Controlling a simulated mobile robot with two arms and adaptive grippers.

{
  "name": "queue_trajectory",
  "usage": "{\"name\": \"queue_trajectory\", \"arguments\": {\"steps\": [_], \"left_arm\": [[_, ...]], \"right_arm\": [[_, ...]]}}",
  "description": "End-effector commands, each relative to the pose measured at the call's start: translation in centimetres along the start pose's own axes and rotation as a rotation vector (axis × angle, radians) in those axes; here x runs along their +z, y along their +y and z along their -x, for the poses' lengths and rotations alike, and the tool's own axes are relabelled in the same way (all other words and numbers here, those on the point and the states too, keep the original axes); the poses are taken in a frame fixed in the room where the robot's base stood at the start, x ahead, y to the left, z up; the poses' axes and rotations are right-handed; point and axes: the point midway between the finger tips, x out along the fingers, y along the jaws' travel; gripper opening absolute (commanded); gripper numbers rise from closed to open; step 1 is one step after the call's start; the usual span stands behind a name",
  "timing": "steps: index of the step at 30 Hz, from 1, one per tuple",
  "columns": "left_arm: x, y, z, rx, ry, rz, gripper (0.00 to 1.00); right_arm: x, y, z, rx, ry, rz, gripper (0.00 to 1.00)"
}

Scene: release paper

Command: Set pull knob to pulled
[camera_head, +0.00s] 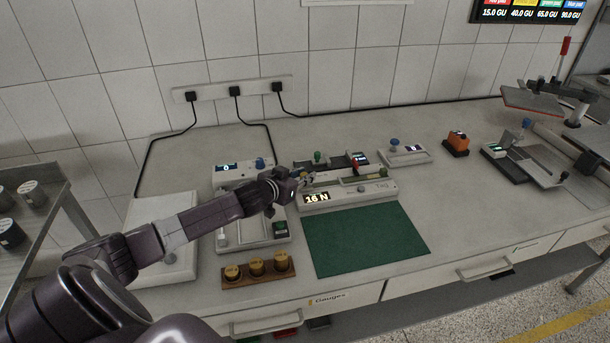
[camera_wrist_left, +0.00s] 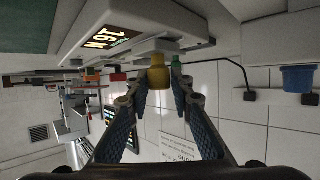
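A light grey tester (camera_head: 350,193) stands behind the green mat and its display reads 16 N. The same tester shows in the left wrist view (camera_wrist_left: 88,32). A yellow knob (camera_wrist_left: 158,76) sticks out from the tester's end, just ahead of and between my left fingertips. My left gripper (camera_head: 305,178) is at the tester's left end. In the left wrist view my left gripper (camera_wrist_left: 160,90) is open, with a finger on each side of the knob's line. I cannot tell whether either finger touches it. My right gripper is not in view.
A green mat (camera_head: 365,240) lies in front of the tester. A wooden block (camera_head: 259,270) with several brass weights sits at front left. A blue-knobbed device (camera_head: 236,172) stands behind my arm. Other devices, including an orange one (camera_head: 456,143), stand to the right.

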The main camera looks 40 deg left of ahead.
Motion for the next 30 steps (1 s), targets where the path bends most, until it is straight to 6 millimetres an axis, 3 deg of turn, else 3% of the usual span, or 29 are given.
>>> {"name": "queue_trajectory", "arguments": {"steps": [3, 16, 30], "left_arm": [[-0.1, 0.0, 0.0, 0.001, 0.001, 0.000, 0.36], [0.1, 0.1, 0.7, 0.004, 0.001, 0.001, 0.36], [0.1, 0.1, 7.2, 0.003, -0.001, -0.001, 0.36]], "right_arm": [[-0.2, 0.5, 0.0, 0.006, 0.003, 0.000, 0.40], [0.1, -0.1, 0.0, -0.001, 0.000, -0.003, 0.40], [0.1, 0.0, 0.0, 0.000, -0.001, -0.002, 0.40]]}}
